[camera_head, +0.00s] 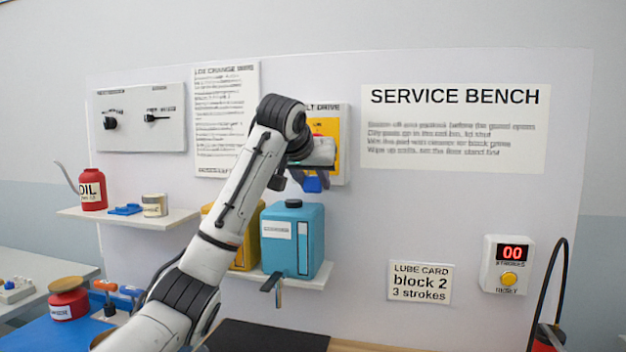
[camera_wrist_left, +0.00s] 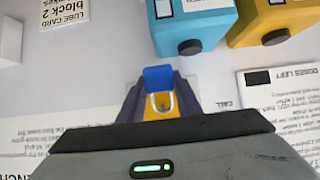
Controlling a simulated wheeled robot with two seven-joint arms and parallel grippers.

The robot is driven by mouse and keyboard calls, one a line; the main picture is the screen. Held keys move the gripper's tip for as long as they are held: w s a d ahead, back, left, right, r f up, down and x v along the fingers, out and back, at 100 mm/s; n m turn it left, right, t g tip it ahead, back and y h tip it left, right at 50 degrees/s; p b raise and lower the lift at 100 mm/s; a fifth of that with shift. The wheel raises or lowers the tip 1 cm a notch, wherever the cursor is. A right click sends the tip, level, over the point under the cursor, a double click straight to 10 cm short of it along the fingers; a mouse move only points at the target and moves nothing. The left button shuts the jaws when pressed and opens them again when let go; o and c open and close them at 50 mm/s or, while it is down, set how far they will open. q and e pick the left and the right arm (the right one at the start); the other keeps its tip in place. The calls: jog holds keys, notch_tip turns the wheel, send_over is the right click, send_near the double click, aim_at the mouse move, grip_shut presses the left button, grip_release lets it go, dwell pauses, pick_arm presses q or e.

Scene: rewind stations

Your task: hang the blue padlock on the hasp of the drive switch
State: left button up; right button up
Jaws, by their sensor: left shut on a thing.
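The blue padlock (camera_head: 313,185) hangs below my left gripper (camera_head: 318,172) in the head view. In the left wrist view the blue padlock (camera_wrist_left: 158,77) sits between the fingertips of my left gripper (camera_wrist_left: 160,92), which is shut on it. The drive switch (camera_head: 343,140) is a yellow plate on a pale panel on the upright board. My gripper and arm cover much of it. In the left wrist view a yellow patch with a small metal loop shows between the fingers. I cannot tell whether the loop is the hasp or the shackle, or whether they are engaged.
A blue jug (camera_head: 295,240) and a partly hidden yellow jug (camera_head: 246,251) stand on a shelf below my gripper. A red oil can (camera_head: 92,189), a flat blue item (camera_head: 125,209) and a small tin (camera_head: 154,205) are on the left shelf.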

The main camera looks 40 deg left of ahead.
dwell(0.4)
pick_arm(q)
jog(key=o, duration=1.2)
jog(key=shift+c, duration=0.2)
jog(key=b+v, duration=0.1)
jog(key=v, duration=0.9)
jog(key=shift+s, duration=0.2)
